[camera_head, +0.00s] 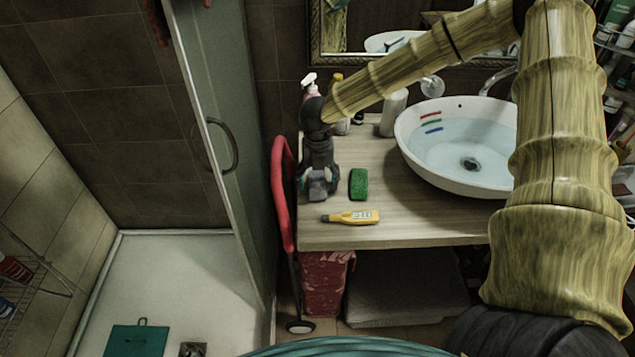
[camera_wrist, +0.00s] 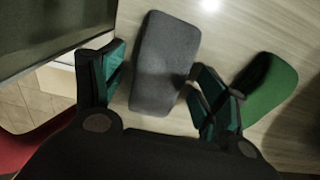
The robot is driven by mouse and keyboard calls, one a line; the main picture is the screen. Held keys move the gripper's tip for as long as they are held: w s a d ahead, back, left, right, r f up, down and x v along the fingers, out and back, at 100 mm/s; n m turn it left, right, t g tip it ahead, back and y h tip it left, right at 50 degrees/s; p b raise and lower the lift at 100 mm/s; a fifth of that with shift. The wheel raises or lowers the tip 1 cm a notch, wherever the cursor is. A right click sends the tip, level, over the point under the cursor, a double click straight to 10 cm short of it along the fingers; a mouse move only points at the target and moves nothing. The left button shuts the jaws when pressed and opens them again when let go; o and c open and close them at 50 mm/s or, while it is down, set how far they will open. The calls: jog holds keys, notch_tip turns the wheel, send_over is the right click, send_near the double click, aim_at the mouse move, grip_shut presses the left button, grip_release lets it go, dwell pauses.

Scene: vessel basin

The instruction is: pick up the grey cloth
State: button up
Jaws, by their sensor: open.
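The grey cloth (camera_wrist: 165,62) is a dark grey, rounded block lying on the wooden counter in the wrist view. My gripper (camera_wrist: 158,80) is open, with one teal-padded finger on each side of the cloth. The right finger is very close to the cloth's edge; I cannot tell whether it touches. In the head view my gripper (camera_head: 318,184) points down at the left end of the counter and largely hides the cloth.
A green sponge (camera_head: 358,184) lies just right of my gripper. A white basin (camera_head: 405,140) with water stands to the right, bottles (camera_head: 394,112) behind. A red-handled trolley (camera_head: 282,195) and glass door (camera_head: 222,110) are at left.

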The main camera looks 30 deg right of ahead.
aim_at(318, 179)
jog(key=c, duration=1)
jog(key=shift+o, duration=0.2)
jog(key=shift+r+b, duration=0.4)
jog(key=shift+r, duration=0.45)
jog(key=shift+r+b, duration=0.3)
jog(key=shift+r, duration=0.55)
jog(key=s+a+b, duration=0.1)
jog(key=s+a, duration=0.1)
jog(key=s, duration=0.2)
jog(key=s+a+r+b, duration=0.1)
jog(key=s+a, duration=0.2)
jog(key=s, duration=0.2)
jog(key=s+a+b, duration=0.2)
jog(key=s+a, duration=0.1)
jog(key=s, duration=0.2)
jog(key=shift+r, duration=0.3)
